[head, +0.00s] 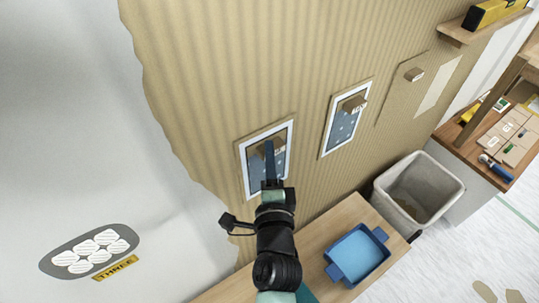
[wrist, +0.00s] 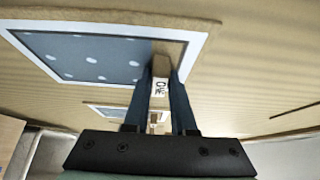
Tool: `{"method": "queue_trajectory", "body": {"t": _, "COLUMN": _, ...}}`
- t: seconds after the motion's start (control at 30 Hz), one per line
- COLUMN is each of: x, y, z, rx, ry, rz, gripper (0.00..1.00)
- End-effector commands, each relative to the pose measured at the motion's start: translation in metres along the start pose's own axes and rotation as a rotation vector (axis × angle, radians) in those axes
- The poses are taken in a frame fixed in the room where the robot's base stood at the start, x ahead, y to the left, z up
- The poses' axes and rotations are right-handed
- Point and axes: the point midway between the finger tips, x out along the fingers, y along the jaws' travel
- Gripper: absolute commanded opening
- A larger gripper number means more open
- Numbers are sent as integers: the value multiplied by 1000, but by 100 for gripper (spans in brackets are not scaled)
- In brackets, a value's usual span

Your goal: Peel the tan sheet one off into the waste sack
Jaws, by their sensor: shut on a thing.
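Sheet one is a tan-edged panel (head: 241,160) on the corrugated tan wall, with a white-bordered blue dotted field inside it. It fills the upper left of the wrist view (wrist: 80,55). Its small tan tab, marked ONE, shows in the wrist view (wrist: 160,86). My gripper (head: 270,148) reaches up to the panel, and its blue fingers (wrist: 160,80) are shut on the tab. The panel looks flat on the wall. My fingers hide part of it in the head view. The waste sack (head: 453,196), pale grey and open-topped, stands right of the bench, away from my gripper.
A similar panel with a tab (head: 330,140) hangs to the right, and a plain tan one (head: 398,100) beyond it. A blue tray (head: 357,255) sits on the wooden bench (head: 318,230) below. A shelf (head: 462,37) juts out upper right. A side table (head: 470,150) stands right.

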Motion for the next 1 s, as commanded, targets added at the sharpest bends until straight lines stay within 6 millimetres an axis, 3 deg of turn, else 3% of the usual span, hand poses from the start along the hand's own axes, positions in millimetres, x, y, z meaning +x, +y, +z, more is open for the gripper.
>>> {"method": "queue_trajectory", "body": {"t": 1.0, "x": -26, "y": 0, "z": -17, "rx": 1, "ry": 3, "rz": -2, "gripper": 0}}
